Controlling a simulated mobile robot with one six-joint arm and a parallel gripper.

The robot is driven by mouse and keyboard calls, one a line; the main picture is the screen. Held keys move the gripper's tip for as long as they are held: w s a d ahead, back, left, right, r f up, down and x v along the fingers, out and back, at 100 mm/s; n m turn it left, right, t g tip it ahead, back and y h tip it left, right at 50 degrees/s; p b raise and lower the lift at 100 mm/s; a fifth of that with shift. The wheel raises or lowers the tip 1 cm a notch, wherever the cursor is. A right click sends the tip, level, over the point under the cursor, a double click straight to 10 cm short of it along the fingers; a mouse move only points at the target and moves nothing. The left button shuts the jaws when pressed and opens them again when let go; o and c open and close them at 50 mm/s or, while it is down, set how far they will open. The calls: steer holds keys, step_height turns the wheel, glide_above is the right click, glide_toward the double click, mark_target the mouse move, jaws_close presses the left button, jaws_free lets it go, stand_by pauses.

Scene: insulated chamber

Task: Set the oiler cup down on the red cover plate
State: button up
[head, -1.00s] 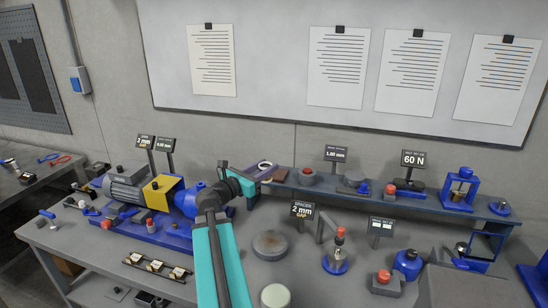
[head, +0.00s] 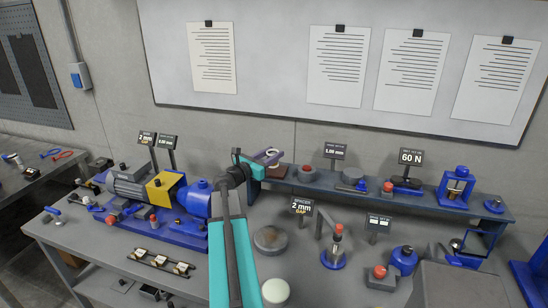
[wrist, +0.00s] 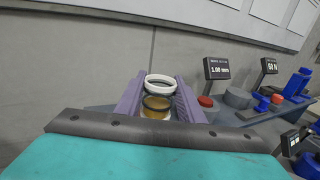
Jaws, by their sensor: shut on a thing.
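My gripper (head: 268,157) is at the left end of the back shelf, shut on the oiler cup. In the wrist view the cup (wrist: 158,108) sits between the two purple fingers, with a white ring, a dark ring and an amber body; it looks about upright. A dark reddish plate, seemingly the red cover plate (head: 279,172), lies on the shelf just below and right of the gripper, partly hidden by it. The plate cannot be made out in the wrist view. The gap between cup and plate cannot be judged.
The raised shelf (head: 420,199) holds a grey part with a red knob (head: 308,173), signs and blue fixtures to the right. A blue motor assembly (head: 150,228) stands left of my arm. A round grey disc (head: 270,240) lies on the bench in front.

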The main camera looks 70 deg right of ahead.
mark_target(272, 152)
steer(key=shift+w+d+f+p, duration=0.15)
steer(key=shift+d+p, duration=0.3)
steer(key=shift+d, duration=1.2)
steer(key=shift+f+p, duration=0.9)
steer(key=shift+f, duration=0.8)
steer(key=shift+f, duration=0.2)
steer(key=o, duration=1.3)
steer(key=shift+c, duration=0.2)
steer(key=shift+r, duration=0.25)
